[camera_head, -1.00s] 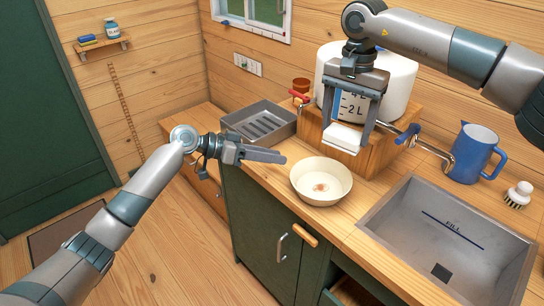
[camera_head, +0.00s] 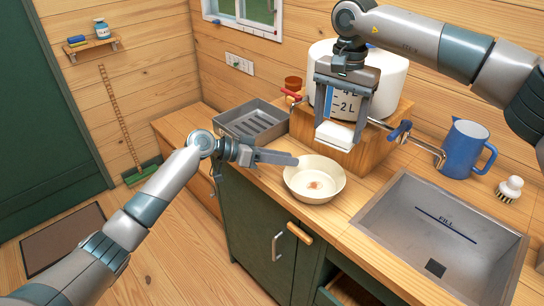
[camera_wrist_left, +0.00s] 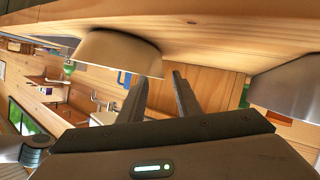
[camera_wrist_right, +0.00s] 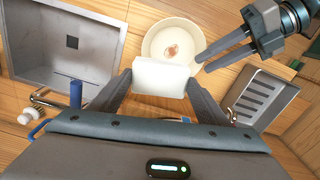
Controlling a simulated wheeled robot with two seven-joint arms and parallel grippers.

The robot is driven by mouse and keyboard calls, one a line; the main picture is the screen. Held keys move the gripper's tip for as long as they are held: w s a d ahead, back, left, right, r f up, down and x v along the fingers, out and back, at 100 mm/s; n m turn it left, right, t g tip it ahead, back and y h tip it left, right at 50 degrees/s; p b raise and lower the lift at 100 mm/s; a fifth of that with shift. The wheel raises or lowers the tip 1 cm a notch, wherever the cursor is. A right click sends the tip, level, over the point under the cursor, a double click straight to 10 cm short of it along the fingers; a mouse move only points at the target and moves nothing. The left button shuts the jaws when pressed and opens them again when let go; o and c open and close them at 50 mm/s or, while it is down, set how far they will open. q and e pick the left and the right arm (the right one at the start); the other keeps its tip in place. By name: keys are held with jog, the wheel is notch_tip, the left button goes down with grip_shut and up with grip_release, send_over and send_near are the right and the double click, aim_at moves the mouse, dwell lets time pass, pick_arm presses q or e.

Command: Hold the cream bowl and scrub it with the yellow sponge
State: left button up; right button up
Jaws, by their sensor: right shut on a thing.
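The cream bowl (camera_head: 314,188) stands upright on the wooden counter, with a brown stain inside its base. My left gripper (camera_head: 290,159) is open and empty at the bowl's left rim; contact cannot be told. Its two parted fingers show in the left wrist view (camera_wrist_left: 160,88) beside the bowl (camera_wrist_left: 115,52). My right gripper (camera_head: 336,130) is shut on a pale, nearly white block, likely the sponge (camera_head: 335,134), held above and behind the bowl. In the right wrist view the sponge (camera_wrist_right: 160,78) overlaps the bowl's edge (camera_wrist_right: 150,45).
A grey sink (camera_head: 440,225) lies to the right, a ribbed grey tray (camera_head: 250,122) to the left. A white tank (camera_head: 385,75) on a wooden stand with a tap is behind. A blue jug (camera_head: 466,150) and a scrub brush (camera_head: 510,188) stand at right.

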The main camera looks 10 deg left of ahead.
aim_at(312, 163)
pick_arm(q)
jog(key=shift+x, duration=3.1)
grip_shut()
